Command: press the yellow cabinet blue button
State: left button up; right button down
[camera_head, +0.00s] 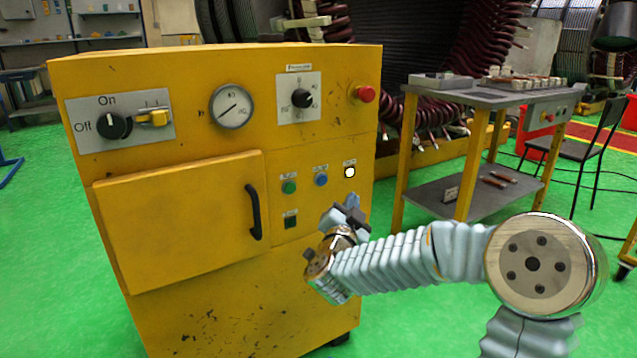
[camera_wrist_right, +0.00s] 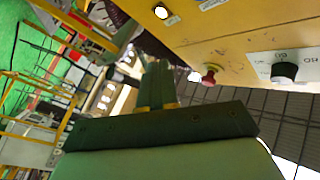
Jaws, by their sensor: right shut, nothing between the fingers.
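The yellow cabinet (camera_head: 190,310) stands at the left and centre of the head view. Its blue button (camera_head: 321,180) sits on the front panel, between a green button (camera_head: 289,187) and a white lit button (camera_head: 349,172). My right gripper (camera_head: 352,203) is shut and empty, just below and right of the blue button in the picture. Whether it touches the panel cannot be told. In the right wrist view the closed fingers (camera_wrist_right: 158,85) point toward the cabinet's side edge; the blue button is not clearly seen there. My left gripper is out of view.
The cabinet also carries a red stop knob (camera_head: 364,94), a black selector knob (camera_head: 302,98), a gauge (camera_head: 232,106), an On/Off switch (camera_head: 114,125) and a door handle (camera_head: 253,212). A yellow-legged grey table (camera_head: 470,97) and a chair (camera_head: 580,150) stand at the right.

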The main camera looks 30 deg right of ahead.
aim_at(322, 180)
dwell(0.3)
jog(key=shift+w+a+p, duration=0.2)
jog(key=shift+w+p, duration=0.2)
jog(key=shift+w, duration=1.8)
jog(key=shift+w+a+p, duration=0.15)
jog(key=shift+w+p, duration=0.25)
jog(key=shift+w, duration=1.8)
jog(key=shift+w, duration=0.1)
jog(key=shift+w, duration=0.3)
jog(key=shift+w, duration=0.35)
jog(key=shift+s+b, duration=0.1)
jog(key=shift+b, duration=0.25)
jog(key=shift+s+b, duration=0.35)
jog(key=shift+s, duration=0.35)
